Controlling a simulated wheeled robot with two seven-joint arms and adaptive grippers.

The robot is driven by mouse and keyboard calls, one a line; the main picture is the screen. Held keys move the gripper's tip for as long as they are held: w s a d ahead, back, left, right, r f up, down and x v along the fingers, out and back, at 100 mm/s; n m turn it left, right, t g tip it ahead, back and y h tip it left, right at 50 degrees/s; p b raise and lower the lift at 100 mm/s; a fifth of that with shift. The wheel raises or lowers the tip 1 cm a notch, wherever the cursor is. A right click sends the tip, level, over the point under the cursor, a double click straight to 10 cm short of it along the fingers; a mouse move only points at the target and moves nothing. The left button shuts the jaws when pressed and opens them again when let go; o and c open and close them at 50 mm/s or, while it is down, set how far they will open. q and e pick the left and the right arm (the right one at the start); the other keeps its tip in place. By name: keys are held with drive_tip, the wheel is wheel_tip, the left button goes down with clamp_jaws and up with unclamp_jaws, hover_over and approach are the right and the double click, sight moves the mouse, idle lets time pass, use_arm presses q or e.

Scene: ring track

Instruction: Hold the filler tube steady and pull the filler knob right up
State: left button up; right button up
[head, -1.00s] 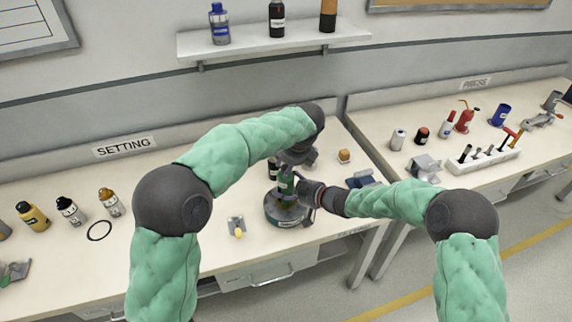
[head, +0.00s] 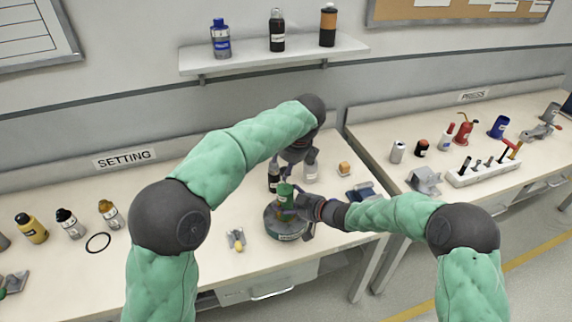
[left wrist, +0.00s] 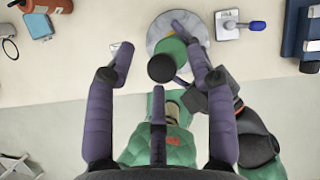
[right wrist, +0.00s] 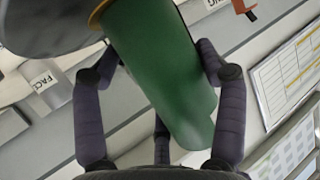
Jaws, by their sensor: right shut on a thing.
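The filler tube (head: 286,197) is a green cylinder rising from a round grey base (head: 284,224) on the setting bench. My right gripper (head: 304,206) is shut around the tube from the right. In the right wrist view the green tube (right wrist: 165,75) lies between its fingers. The filler knob (left wrist: 162,68) is a black round knob at the tube's top in the left wrist view. My left gripper (left wrist: 162,52) is open above it, with its purple fingers spread around the knob and apart from it. In the head view the left gripper hides most of the knob.
A small part with a yellow tip (head: 237,240) lies left of the base. A blue item (head: 366,192) lies to the right. The bench left of the base has free room.

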drive_tip(key=shift+f, duration=0.25)
drive_tip(key=shift+r, duration=0.1)
use_arm(q)
drive_tip(key=v, duration=1.2)
use_arm(e)
drive_tip(key=o, duration=1.4)
drive_tip(key=shift+w, duration=0.1)
use_arm(q)
drive_tip(key=shift+w, duration=0.1)
use_arm(e)
drive_tip(key=shift+r, duration=0.1)
